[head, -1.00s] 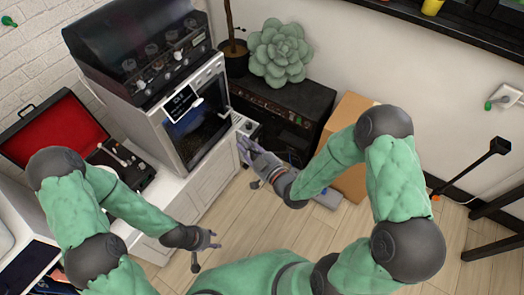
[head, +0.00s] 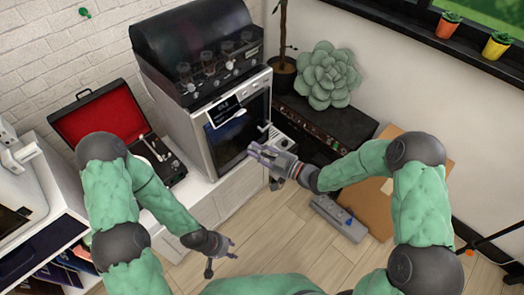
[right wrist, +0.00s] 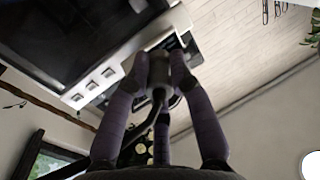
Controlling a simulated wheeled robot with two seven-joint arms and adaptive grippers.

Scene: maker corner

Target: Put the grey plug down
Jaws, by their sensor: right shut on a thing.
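The grey plug (right wrist: 158,72) shows in the right wrist view, pinched between the fingertips, with a dark cord running from it toward the palm. My right gripper (right wrist: 160,70) is shut on it. In the head view my right gripper (head: 262,155) is in front of the right side of the white oven, above the floor. The plug cannot be made out there. My left gripper (head: 221,257) is open and empty, low over the wooden floor in front of the white cabinet.
The white oven (head: 228,130) stands on a white cabinet (head: 235,190), with an open red-lined case (head: 95,122) to its left. A black chest (head: 325,125) carries a succulent. A grey box (head: 339,217) lies on the floor beside a cardboard box (head: 436,185).

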